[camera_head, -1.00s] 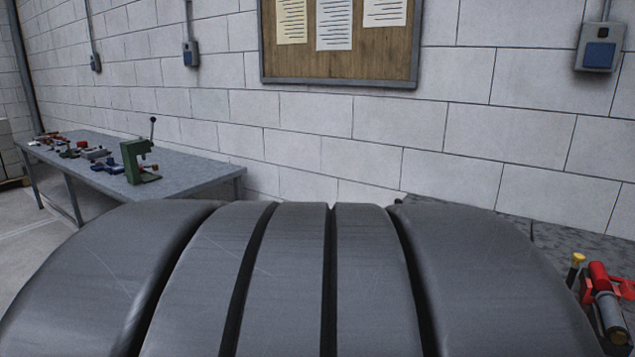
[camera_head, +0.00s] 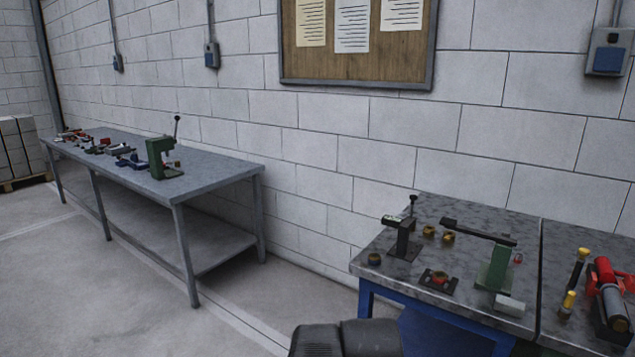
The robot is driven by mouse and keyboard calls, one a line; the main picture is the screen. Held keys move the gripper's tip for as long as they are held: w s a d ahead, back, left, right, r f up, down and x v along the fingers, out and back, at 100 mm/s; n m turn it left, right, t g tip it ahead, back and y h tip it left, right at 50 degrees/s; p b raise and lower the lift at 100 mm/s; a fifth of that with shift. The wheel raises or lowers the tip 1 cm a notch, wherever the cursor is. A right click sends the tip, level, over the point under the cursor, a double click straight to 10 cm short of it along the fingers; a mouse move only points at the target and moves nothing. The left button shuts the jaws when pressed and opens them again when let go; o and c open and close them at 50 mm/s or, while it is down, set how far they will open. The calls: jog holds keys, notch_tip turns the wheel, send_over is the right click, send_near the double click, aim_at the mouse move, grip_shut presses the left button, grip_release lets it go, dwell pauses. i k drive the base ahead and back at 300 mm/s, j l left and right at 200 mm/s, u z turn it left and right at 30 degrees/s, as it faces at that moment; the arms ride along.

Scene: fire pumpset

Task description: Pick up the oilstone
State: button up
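A pale grey rectangular block (camera_head: 510,305), which looks like the oilstone, lies flat near the front right edge of the blue-framed bench (camera_head: 466,207). It is beside the foot of a green stand with a dark lever arm (camera_head: 494,268). Nothing covers the block in this view. A dark rounded part of my own arm shows at the bottom centre, apart from the bench. My gripper is not in view.
A black fixture (camera_head: 403,240), small brass parts (camera_head: 448,237) and a small dark block (camera_head: 438,281) share the bench. Red clamp tools (camera_head: 607,290) stand on the adjoining right bench. A long grey bench (camera_head: 215,171) stands left, with open floor between.

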aim_at(513, 308)
jog(key=z, duration=1.45)
